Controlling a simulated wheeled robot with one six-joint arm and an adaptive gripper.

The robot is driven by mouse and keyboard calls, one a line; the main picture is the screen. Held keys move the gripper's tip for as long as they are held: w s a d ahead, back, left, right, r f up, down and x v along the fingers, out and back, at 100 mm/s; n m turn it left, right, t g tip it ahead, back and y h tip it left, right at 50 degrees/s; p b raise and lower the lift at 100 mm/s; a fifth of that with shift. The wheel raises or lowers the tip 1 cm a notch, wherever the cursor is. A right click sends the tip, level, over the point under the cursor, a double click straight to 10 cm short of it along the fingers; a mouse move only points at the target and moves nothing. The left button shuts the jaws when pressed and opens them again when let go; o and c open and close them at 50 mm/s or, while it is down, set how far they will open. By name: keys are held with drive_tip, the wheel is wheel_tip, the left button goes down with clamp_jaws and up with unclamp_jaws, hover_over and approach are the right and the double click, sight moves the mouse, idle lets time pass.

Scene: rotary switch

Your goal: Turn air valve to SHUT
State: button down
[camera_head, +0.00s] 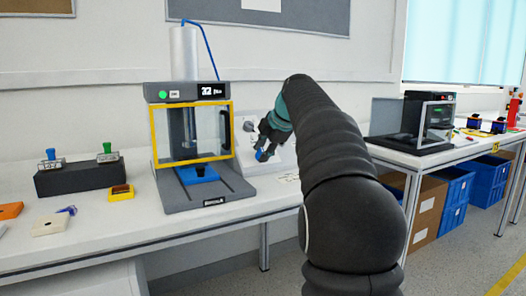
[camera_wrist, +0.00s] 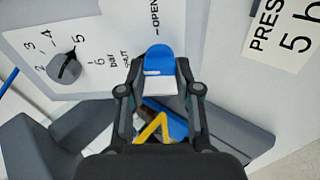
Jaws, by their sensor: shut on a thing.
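The air valve's blue handle (camera_wrist: 158,54) sits between the fingers of my gripper (camera_wrist: 160,88) in the wrist view. My gripper is shut on it. The handle's rounded end points up the picture, towards the OPEN label (camera_wrist: 155,16) on the white panel (camera_wrist: 100,25). A smaller label (camera_wrist: 124,57), apparently SHUT, lies left of the handle. In the head view my gripper (camera_head: 267,146) is at the panel right of the press, with a bit of the blue handle (camera_head: 261,155) showing. The fingers hide the handle's lower part and its pivot.
The press (camera_head: 190,135), with a yellow-framed guard, stands close left of my gripper. A sign (camera_wrist: 288,38) reading PRESS is at right. A second bench (camera_head: 450,150) stands further right.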

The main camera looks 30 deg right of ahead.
drive_tip(key=shift+n, duration=0.4)
drive_tip(key=c, duration=0.8)
unclamp_jaws()
drive_tip(key=v, duration=1.2)
